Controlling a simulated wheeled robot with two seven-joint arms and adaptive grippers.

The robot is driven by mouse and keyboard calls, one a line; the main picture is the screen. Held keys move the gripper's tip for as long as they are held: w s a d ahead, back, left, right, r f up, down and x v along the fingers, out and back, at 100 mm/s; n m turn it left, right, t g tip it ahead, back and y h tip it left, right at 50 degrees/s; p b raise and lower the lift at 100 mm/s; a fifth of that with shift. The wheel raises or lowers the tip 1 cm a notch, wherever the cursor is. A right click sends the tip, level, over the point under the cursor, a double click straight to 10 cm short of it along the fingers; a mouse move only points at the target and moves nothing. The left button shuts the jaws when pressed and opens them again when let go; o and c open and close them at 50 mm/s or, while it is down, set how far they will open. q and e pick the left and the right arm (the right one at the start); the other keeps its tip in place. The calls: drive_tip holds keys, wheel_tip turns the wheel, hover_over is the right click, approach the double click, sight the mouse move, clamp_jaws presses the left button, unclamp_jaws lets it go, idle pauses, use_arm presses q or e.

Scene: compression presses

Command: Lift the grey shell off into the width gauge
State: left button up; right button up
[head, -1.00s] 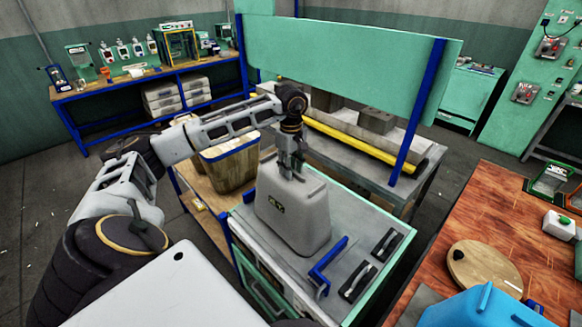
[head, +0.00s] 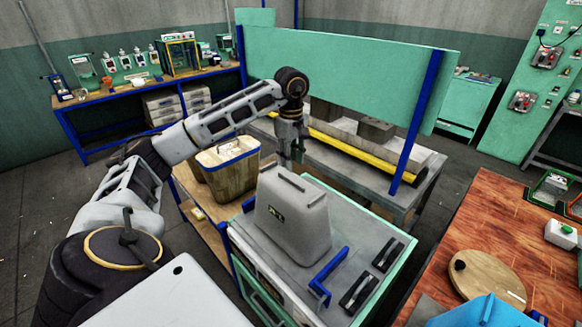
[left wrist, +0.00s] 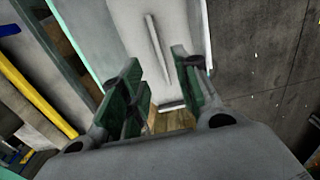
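The grey shell (head: 292,225) stands upright on the grey top of the green-edged cabinet (head: 352,238), beside a blue angled bracket (head: 328,278). A raised handle bar runs along its top. My left gripper (head: 291,158) is just behind and above the shell's top, pointing down, and appears apart from it. In the left wrist view its two green fingers (left wrist: 160,85) are spread with a gap between them. A pale bar on a grey surface (left wrist: 155,48) shows beyond the fingertips. I cannot tell for certain which part is the width gauge. My right gripper is not in view.
Two black handled blocks (head: 358,290) lie right of the bracket. A brownish bin (head: 232,170) stands on a lower wooden bench to the left. A green panel on blue posts (head: 350,70) rises behind. A wooden table (head: 500,235) is at the right.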

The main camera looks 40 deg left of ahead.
use_arm(q)
drive_tip(key=shift+r, duration=2.35)
